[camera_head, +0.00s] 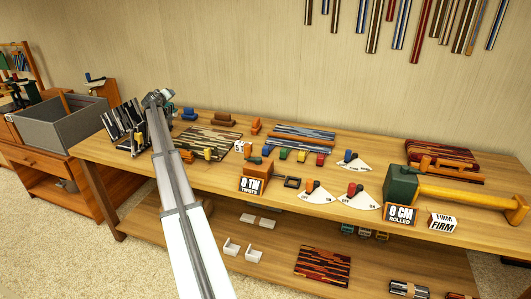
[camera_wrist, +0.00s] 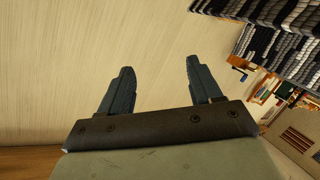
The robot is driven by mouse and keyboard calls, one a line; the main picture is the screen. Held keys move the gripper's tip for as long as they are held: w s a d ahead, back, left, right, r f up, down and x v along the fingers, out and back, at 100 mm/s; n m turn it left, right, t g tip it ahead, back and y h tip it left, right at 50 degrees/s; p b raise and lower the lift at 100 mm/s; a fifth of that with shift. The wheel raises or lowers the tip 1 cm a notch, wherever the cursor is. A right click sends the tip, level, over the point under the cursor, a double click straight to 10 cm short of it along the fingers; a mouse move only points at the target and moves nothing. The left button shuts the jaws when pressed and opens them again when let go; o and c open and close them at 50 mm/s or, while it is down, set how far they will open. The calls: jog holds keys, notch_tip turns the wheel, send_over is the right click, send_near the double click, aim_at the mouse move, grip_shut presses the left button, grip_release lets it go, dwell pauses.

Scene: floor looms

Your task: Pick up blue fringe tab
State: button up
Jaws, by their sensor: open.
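A row of small coloured tabs stands along the front of a striped woven piece (camera_head: 300,138) in the middle of the table. The blue tab (camera_head: 267,150) is at the left end of this row, beside a green tab (camera_head: 284,154), then a yellow and a red one. My gripper (camera_head: 156,97) is raised over the left part of the table, well apart from the blue tab. In the wrist view my gripper (camera_wrist: 158,62) has its two fingers spread with nothing between them. The blue tab does not show in the wrist view.
The wooden table (camera_head: 355,222) carries a darker woven piece (camera_head: 205,137), white dials with levers, a green and yellow roller (camera_head: 460,194) and sign blocks. A dark rack (camera_head: 125,125) stands at the left end, with a grey bin (camera_head: 60,122) beyond. Coloured strips hang on the wall.

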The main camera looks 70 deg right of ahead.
jog(key=s+d+f+m+g+y, duration=0.2)
jog(key=s+d+f+m+g, duration=0.15)
jog(key=s+d, duration=0.65)
jog(key=m+g+y, duration=0.2)
jog(key=m+y, duration=0.7)
jog(key=y, duration=0.3)
send_over(266, 147)
jog(key=shift+n, duration=0.25)
jog(key=f, duration=1.5)
jog(key=shift+s+d+f, duration=0.25)
jog(key=shift+s+f, duration=0.05)
jog(key=shift+f, duration=0.05)
jog(key=shift+w+a+f, duration=0.1)
jog(key=shift+w+f, duration=0.1)
jog(key=shift+f, duration=1.1)
jog(key=shift+w+f, duration=0.2)
jog(key=shift+f, duration=1.1)
jog(key=shift+c, duration=0.4)
jog(key=c, duration=1)
jog(key=shift+o, duration=0.2)
jog(key=shift+r, duration=0.1)
